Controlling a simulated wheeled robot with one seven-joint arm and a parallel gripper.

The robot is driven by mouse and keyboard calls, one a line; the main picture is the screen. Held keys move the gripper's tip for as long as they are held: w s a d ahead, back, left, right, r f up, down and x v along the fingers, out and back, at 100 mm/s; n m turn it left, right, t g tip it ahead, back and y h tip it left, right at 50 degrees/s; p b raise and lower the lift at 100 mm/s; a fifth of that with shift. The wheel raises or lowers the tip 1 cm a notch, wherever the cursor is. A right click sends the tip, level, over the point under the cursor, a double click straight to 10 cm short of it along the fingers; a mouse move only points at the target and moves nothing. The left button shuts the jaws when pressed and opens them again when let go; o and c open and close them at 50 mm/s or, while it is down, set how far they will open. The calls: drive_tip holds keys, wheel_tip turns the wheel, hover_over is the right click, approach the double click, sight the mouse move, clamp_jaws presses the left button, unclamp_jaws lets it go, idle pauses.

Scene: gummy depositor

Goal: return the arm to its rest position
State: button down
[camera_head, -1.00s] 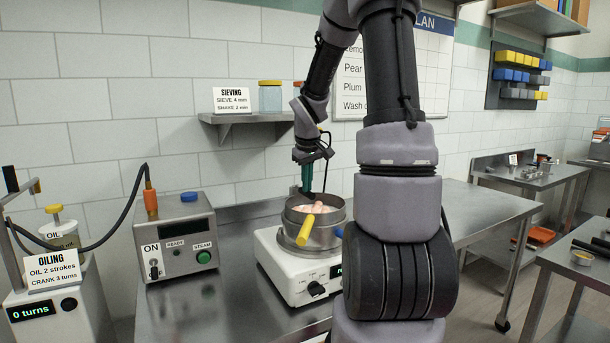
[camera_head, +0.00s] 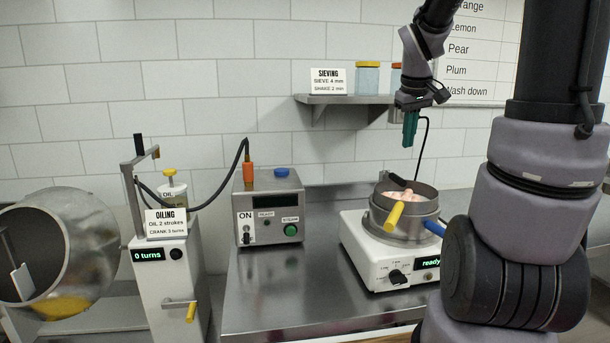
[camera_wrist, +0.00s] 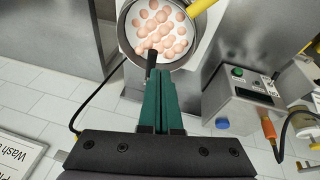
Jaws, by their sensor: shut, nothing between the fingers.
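My gripper (camera_head: 410,128) points down above and slightly right of the sieve pan, clear of it, with its green fingers together and nothing between them. In the wrist view the shut green fingers (camera_wrist: 161,85) lie in front of the pan's near rim. My arm (camera_head: 525,200) fills the right of the head view. The metal pan (camera_head: 408,228) sits on a white sieving machine (camera_head: 375,262) whose display reads "ready". Several pale pink balls (camera_wrist: 160,28) lie in the pan. A yellow handle (camera_head: 395,215) sticks out over its side.
A steam box (camera_head: 268,215) stands left of the machine on the steel table (camera_head: 300,300). The oiling station (camera_head: 165,265) and a metal drum (camera_head: 75,250) stand further left. A wall shelf (camera_head: 345,99) with jars and a sieving sign is close behind my gripper.

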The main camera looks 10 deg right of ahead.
drive_tip(key=s+a+r+m+t+y, duration=0.1)
drive_tip(key=s+a+r+m, duration=0.1)
drive_tip(key=s+a, duration=0.4)
drive_tip(key=s+a+r+m+t+y, duration=0.2)
drive_tip(key=s+a, duration=0.3)
drive_tip(key=s, duration=0.5)
drive_tip(key=shift+s+a+r+m+y, duration=0.2)
drive_tip(key=shift+a+r+m+y, duration=0.15)
drive_tip(key=shift+r+m, duration=0.45)
